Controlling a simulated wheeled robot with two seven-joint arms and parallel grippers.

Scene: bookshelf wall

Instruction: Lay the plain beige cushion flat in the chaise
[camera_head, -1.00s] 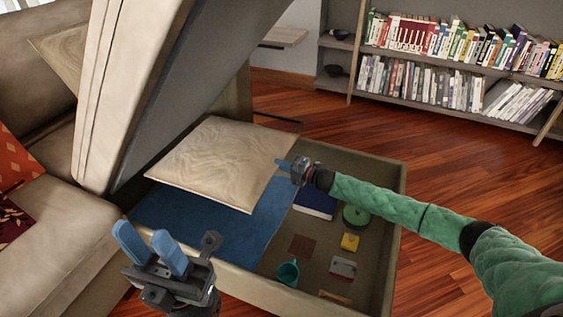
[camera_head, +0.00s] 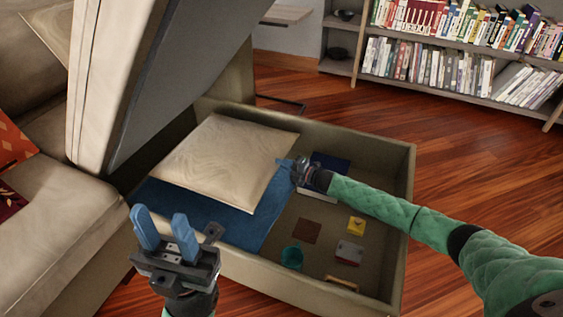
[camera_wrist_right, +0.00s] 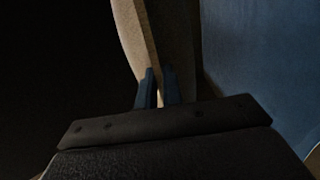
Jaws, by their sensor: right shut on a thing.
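The plain beige cushion (camera_head: 222,160) is inside the open chaise storage box (camera_head: 345,134), at its left side over a blue cloth (camera_head: 262,220). My right gripper (camera_head: 285,164) is shut on the cushion's right edge; in the right wrist view the fingers (camera_wrist_right: 157,88) pinch the pale cushion edge (camera_wrist_right: 155,45), with the blue cloth beside it. I cannot tell whether the cushion fully rests on the cloth. My left gripper (camera_head: 163,230) is open and empty, in front of the box's near wall.
The raised chaise lid (camera_head: 170,80) leans over the box's left side. In the box lie a blue book (camera_head: 330,160), a teal cup (camera_head: 292,256), a yellow item (camera_head: 356,226) and other small things. A bookshelf (camera_head: 445,85) stands behind, with bare floor between.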

